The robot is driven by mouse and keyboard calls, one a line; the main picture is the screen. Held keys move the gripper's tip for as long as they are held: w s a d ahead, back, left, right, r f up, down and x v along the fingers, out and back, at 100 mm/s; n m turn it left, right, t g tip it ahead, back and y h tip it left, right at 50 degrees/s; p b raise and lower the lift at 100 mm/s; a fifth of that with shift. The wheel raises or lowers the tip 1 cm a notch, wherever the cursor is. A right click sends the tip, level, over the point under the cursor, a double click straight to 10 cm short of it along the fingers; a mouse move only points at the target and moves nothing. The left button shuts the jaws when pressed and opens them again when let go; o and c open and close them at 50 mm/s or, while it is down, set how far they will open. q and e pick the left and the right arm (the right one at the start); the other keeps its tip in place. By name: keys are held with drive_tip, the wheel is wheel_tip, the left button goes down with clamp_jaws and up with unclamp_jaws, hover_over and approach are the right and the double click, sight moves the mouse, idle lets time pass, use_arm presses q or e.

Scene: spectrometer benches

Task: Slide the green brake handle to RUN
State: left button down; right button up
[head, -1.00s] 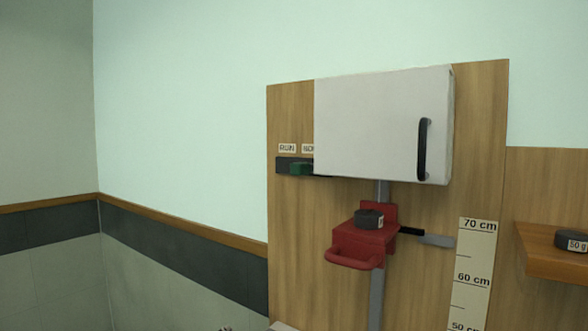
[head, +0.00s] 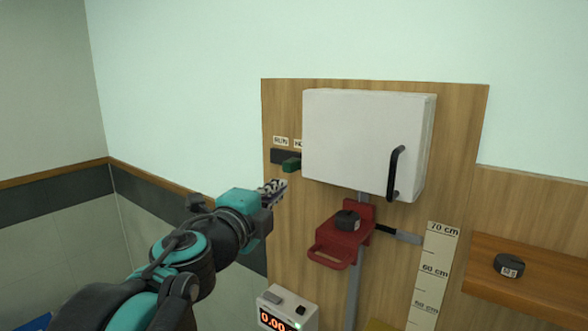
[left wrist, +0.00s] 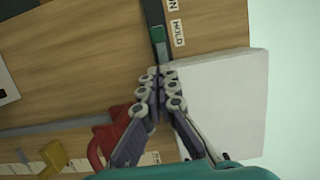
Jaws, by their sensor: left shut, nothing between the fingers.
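The green brake handle (head: 291,165) sits on a dark slotted track (head: 279,156) at the upper left of the wooden board, left of the white box. The RUN label (head: 281,141) is above the track's left part; the HOLD label (head: 298,143) is partly hidden by the white box. In the left wrist view the green handle (left wrist: 158,34) is beside the HOLD label (left wrist: 177,33). My left gripper (head: 277,187) is shut and empty, just below the handle in the head view. Its fingertips (left wrist: 157,76) point toward the handle; contact is not visible. My right gripper is out of view.
The white box (head: 362,140) with a black handle stands out from the board, close to the track. Below are a red carriage (head: 342,240) bearing a dark weight and a display unit (head: 288,308). A shelf with another weight is at right. The wall left is clear.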

use_arm(q)
drive_tip(key=shift+w, duration=0.1)
drive_tip(key=p+x, duration=0.2)
drive_tip(key=x, duration=0.7)
drive_tip(key=shift+w, duration=0.4)
drive_tip(key=shift+d, duration=0.1)
